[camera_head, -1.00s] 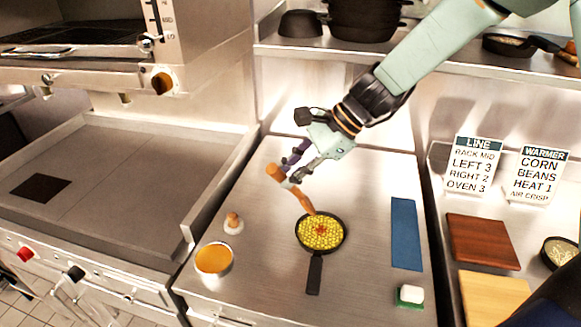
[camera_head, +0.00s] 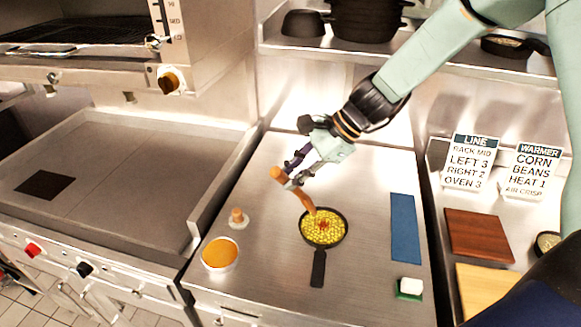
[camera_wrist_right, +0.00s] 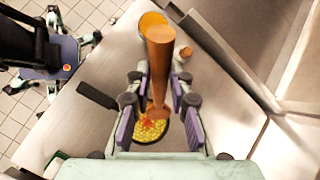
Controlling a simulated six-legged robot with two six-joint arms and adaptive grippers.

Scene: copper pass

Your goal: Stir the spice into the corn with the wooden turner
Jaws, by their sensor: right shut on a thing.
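My right gripper (camera_head: 297,170) is shut on the wooden turner (camera_head: 305,199) and holds it tilted over the small black pan (camera_head: 318,265). The turner's lower end is at the far left part of the yellow corn (camera_head: 333,232) in the pan; I cannot tell how deep it is. A red patch of spice (camera_head: 323,224) lies near the middle of the corn. In the right wrist view the turner (camera_wrist_right: 160,55) stands between the fingers and hides part of the corn (camera_wrist_right: 148,132). My left gripper is not in view.
A bowl of orange contents (camera_head: 220,254) and a small wooden-topped shaker (camera_head: 238,217) stand left of the pan. A blue mat (camera_head: 404,228) and a green-and-white sponge (camera_head: 409,288) lie to the right. Brown and yellow boards (camera_head: 478,236) lie beyond. Counter around the pan is clear.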

